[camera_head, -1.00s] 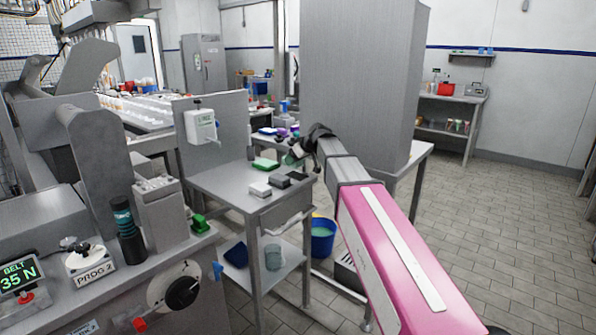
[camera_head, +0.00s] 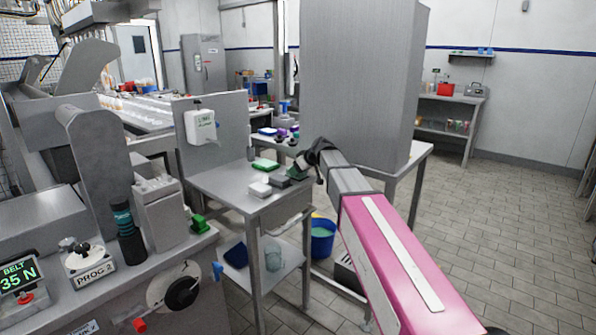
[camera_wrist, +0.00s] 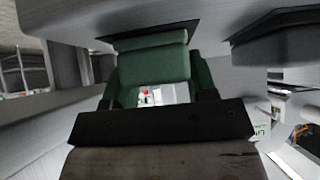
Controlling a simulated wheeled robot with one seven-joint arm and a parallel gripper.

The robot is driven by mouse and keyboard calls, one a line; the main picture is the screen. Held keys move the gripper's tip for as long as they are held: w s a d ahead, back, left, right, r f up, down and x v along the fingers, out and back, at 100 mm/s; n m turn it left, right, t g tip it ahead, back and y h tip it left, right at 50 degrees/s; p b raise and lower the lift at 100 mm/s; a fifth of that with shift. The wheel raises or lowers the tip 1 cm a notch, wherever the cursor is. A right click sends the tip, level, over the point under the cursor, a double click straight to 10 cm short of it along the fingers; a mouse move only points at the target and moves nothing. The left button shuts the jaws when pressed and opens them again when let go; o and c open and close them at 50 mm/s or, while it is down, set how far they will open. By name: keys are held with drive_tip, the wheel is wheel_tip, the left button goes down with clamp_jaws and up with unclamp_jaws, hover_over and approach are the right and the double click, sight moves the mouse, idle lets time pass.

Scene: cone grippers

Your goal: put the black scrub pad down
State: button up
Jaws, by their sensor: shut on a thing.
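My gripper (camera_head: 299,172), with green fingers (camera_wrist: 152,65), is low over the right back edge of the small steel table (camera_head: 225,182). It is shut on the black scrub pad (camera_wrist: 118,39), which shows in the wrist view as a thin dark strip past the fingertips. Most of the pad is hidden by the fingers, and I cannot tell whether it touches the tabletop. In the head view the pad cannot be made out clearly.
A dark grey block (camera_head: 279,181), a white block (camera_head: 259,189) and a green pad (camera_head: 265,165) lie on the table beside my gripper. A dark block also shows at right in the wrist view (camera_wrist: 280,45). A blue bucket (camera_head: 321,240) stands on the floor below.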

drive_tip(key=o, duration=1)
drive_tip(key=shift+c, duration=0.2)
drive_tip(key=v, duration=1.2)
drive_tip(key=s+d+f+m+g+h, duration=0.2)
drive_tip(key=s+d+f, duration=0.3)
drive_tip(key=s+f, duration=0.4)
drive_tip(key=s+d+f+m+g+h, duration=0.1)
drive_tip(key=s+d+f+m, duration=0.4)
drive_tip(key=s+f, duration=0.5)
drive_tip(key=s+d+f+m+g+h, duration=0.2)
drive_tip(key=s+d+f, duration=0.4)
drive_tip(key=f, duration=0.9)
drive_tip(key=s+m+h, duration=0.1)
drive_tip(key=s+h, duration=0.1)
drive_tip(key=s, duration=0.1)
drive_tip(key=shift+s+f+g, duration=0.3)
drive_tip(key=shift+s, duration=0.05)
